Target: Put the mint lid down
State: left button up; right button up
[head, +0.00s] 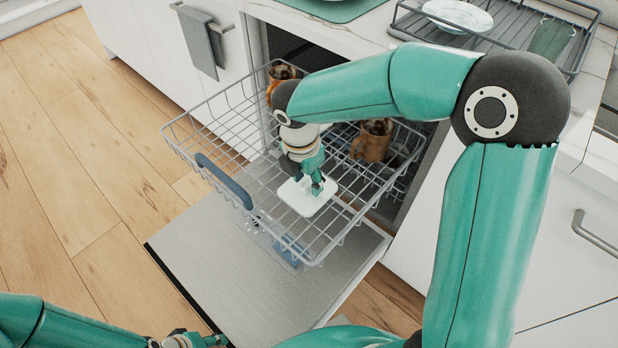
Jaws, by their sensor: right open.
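The mint lid (303,203), a pale, nearly white square with rounded corners, lies in the pulled-out dishwasher rack (232,113), near its front right. It looks about flat. My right gripper (317,186) points down over the lid with its jaws open. Its fingers hide part of the lid, and I cannot tell whether they touch it. My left gripper (195,341) is at the bottom edge, partly cut off, and its jaws are unclear.
Brown mugs (372,142) stand at the rack's back, partly behind my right arm. The open dishwasher door (215,255) lies below the rack. A dish rack (500,42) with a plate (457,14) is on the counter. Wooden floor at left is clear.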

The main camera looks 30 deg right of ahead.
aim_at(304, 188)
notch_tip(304, 188, up, 11)
jog(key=a+p, duration=0.1)
jog(key=p, duration=0.2)
jog(key=shift+s+a, duration=0.15)
jog(key=shift+s, duration=0.1)
jog(key=shift+s, duration=0.15)
